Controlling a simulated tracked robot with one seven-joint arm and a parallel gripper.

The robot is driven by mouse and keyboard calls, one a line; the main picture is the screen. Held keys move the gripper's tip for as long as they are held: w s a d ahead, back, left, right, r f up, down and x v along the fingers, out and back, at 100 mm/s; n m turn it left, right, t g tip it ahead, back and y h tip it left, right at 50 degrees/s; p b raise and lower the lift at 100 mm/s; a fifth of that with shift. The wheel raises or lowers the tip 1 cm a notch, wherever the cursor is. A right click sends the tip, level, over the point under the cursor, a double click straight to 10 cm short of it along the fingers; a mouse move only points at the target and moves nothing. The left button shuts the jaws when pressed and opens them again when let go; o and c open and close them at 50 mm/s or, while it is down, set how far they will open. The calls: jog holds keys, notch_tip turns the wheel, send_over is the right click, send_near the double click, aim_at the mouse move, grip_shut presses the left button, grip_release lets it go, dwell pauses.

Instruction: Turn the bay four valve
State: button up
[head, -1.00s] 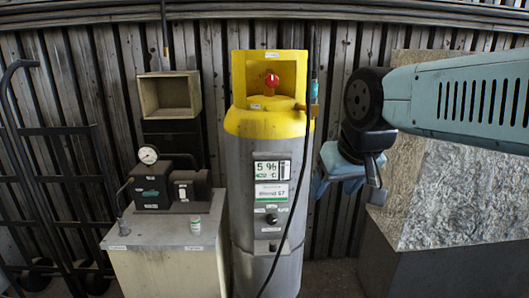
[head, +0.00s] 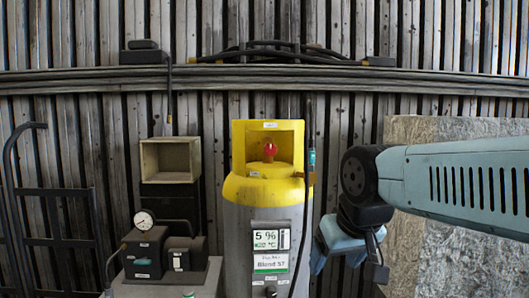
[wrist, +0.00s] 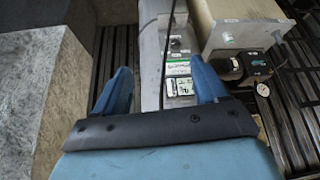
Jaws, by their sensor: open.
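A red knob (head: 270,149) sits in the opening of the yellow collar on top of a grey and yellow cylinder (head: 240,220) in the head view. I cannot read a bay number on it. The cylinder's front has a display panel reading 5 %. My gripper (wrist: 162,85) is open and empty in the wrist view, with its two blue fingers apart. The cylinder's panel (wrist: 181,87) shows beyond and between the fingers, upside down. In the head view my gripper hangs to the right of the cylinder, below the knob's height. The knob does not show in the wrist view.
A pump with a gauge (head: 144,219) stands on a cabinet to the left, below an open box (head: 170,161). A hand truck (head: 50,215) is at far left. A dark hose hangs along the cylinder's right side. A stone block (head: 440,262) stands at right.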

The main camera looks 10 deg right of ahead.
jog(key=w+d+r+m+t+h, duration=0.1)
jog(key=w+r+m+t+h, duration=0.2)
jog(key=w+r, duration=1)
jog(key=t+y, duration=0.2)
jog(key=t, duration=0.3)
send_near(271, 147)
jog(key=x, duration=1.1)
jog(key=shift+w+f, duration=0.2)
jog(key=shift+w, duration=0.15)
jog(key=shift+c, duration=0.3)
jog(key=c, duration=0.9)
